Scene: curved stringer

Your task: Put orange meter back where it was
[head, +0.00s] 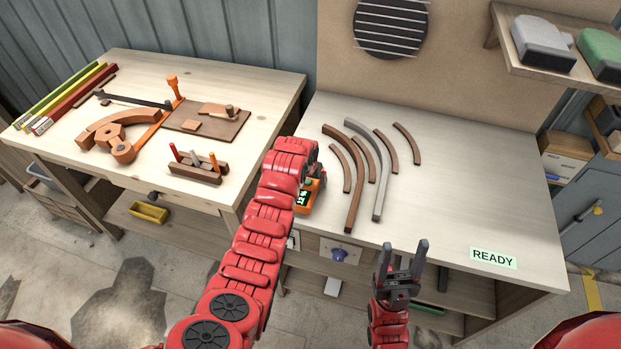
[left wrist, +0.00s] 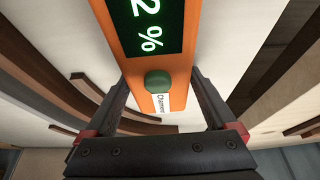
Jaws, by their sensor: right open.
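The orange meter (head: 313,196), with a lit green display, is at the left side of the right workbench, partly hidden by my left arm. In the left wrist view the meter (left wrist: 157,77) fills the space between my left gripper's fingers (left wrist: 159,80), which meet its two sides. Its display, a round green button and a white label show there. I cannot tell whether the meter touches the bench top. My left gripper is mostly hidden behind its own wrist in the head view. My right gripper (head: 404,248) is open and empty, at the front edge of the right workbench.
Several curved strips, brown (head: 338,185) and one grey (head: 379,200), lie right of the meter. A READY label (head: 493,258) is at the front right. The bench's right side is clear. The left workbench (head: 262,90) holds wooden parts and tools.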

